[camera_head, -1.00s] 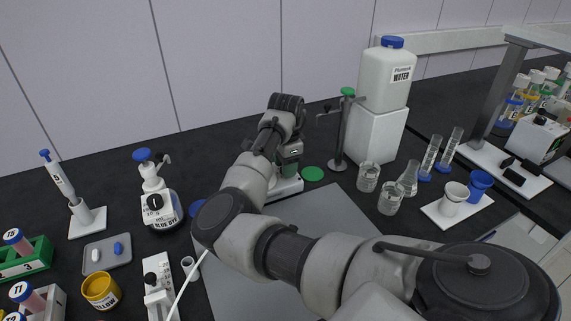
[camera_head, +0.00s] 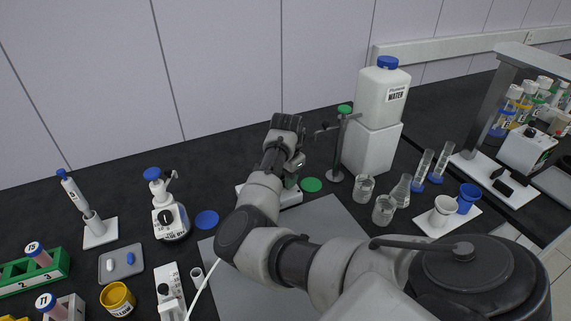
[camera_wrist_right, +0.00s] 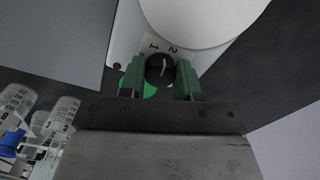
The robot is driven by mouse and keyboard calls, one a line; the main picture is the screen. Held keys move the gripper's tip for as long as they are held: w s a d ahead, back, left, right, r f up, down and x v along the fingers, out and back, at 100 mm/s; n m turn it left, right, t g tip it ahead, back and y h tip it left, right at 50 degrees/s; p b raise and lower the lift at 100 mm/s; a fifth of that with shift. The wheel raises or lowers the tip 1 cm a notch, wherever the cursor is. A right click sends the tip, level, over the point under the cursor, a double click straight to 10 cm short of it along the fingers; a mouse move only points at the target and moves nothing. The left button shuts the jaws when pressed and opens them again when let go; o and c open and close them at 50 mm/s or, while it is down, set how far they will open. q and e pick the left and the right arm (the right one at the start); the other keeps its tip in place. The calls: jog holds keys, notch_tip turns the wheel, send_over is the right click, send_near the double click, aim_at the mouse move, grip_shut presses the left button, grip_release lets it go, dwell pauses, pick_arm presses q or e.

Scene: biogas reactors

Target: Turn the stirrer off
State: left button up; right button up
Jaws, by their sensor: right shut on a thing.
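The stirrer is a white unit (camera_head: 290,198) on the black bench in the head view, partly hidden behind my right arm. In the right wrist view its white housing (camera_wrist_right: 126,30), round white top (camera_wrist_right: 200,14) and black dial knob (camera_wrist_right: 159,70) show. The digits 1 and 2 are printed beside the knob, and a light pointer mark is on its face. My right gripper (camera_wrist_right: 160,75) has a green fingertip on each side of the knob and is shut on it. In the head view this gripper (camera_head: 291,178) is at the stirrer, its fingertips mostly hidden. My left gripper is not in view.
A green disc (camera_head: 311,185) and a clamp stand (camera_head: 337,150) are close to the stirrer's right. Glass beakers (camera_head: 383,210) and a water canister (camera_head: 384,95) stand farther right.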

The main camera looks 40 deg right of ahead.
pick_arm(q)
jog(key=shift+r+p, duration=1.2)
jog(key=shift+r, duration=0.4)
pick_arm(e)
jog(key=shift+r+n, duration=0.1)
jog(key=shift+n, duration=0.9)
jog(key=o, duration=0.9)
jog(key=shift+o, duration=0.2)
pick_arm(q)
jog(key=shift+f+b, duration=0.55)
jog(key=shift+b, duration=0.05)
pick_arm(e)
notch_tip(320, 180, up, 11)
jog(key=shift+d, duration=0.15)
